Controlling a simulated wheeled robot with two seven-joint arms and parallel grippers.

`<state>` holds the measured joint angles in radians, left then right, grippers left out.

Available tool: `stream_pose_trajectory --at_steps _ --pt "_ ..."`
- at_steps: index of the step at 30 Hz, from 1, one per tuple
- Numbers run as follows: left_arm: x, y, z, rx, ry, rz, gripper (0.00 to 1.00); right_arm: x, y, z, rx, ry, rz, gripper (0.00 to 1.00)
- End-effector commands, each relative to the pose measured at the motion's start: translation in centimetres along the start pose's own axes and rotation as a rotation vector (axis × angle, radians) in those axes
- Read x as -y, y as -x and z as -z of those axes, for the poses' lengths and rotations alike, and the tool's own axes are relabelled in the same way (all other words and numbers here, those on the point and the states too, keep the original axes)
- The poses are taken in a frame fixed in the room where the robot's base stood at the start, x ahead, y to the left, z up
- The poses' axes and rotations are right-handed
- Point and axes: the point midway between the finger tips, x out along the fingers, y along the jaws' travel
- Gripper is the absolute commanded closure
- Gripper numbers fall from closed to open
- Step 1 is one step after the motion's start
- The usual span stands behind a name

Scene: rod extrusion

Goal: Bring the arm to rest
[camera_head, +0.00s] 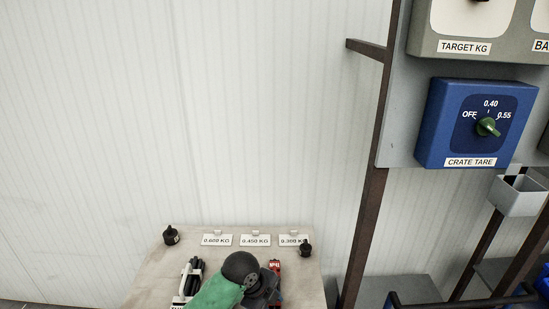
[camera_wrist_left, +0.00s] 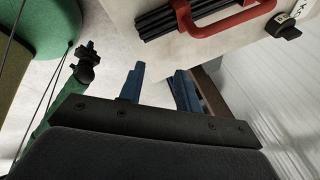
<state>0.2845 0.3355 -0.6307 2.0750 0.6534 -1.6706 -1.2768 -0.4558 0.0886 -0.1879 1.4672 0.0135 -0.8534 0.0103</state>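My green-and-black arm (camera_head: 222,287) comes up from the bottom edge over the table in the head view, its dark rounded joint covering part of the tabletop. In the left wrist view my left gripper (camera_wrist_left: 158,86) has its two blue fingers apart, with nothing between them. The fingers are hidden in the head view.
The pale table (camera_head: 146,285) bears weight labels (camera_head: 255,240), a black weight (camera_head: 171,235) and rods (camera_head: 194,272). A red-handled carrier (camera_wrist_left: 187,18) of dark rods is near the left gripper. The blue CRATE TARE box (camera_head: 440,125) hangs right.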

Motion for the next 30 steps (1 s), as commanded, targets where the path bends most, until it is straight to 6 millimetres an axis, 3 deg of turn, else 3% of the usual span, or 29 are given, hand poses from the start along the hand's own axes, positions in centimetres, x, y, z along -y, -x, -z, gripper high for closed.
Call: stream_pose_trajectory --at_steps 6,17,30 --pt "-4.2 -0.7 0.4 0.005 0.304 0.049 0.66 0.0 0.0 0.0 0.0 0.0 0.0 1.0" --pt "-12.0 -0.5 -0.7 0.052 0.833 0.125 0.66 0.1 0.0 0.1 -0.001 -0.001 0.001 1.0" --pt "-23.8 1.7 -2.8 0.178 1.476 0.23 0.66 0.1 0.0 0.1 -0.001 -0.001 0.001 1.0"
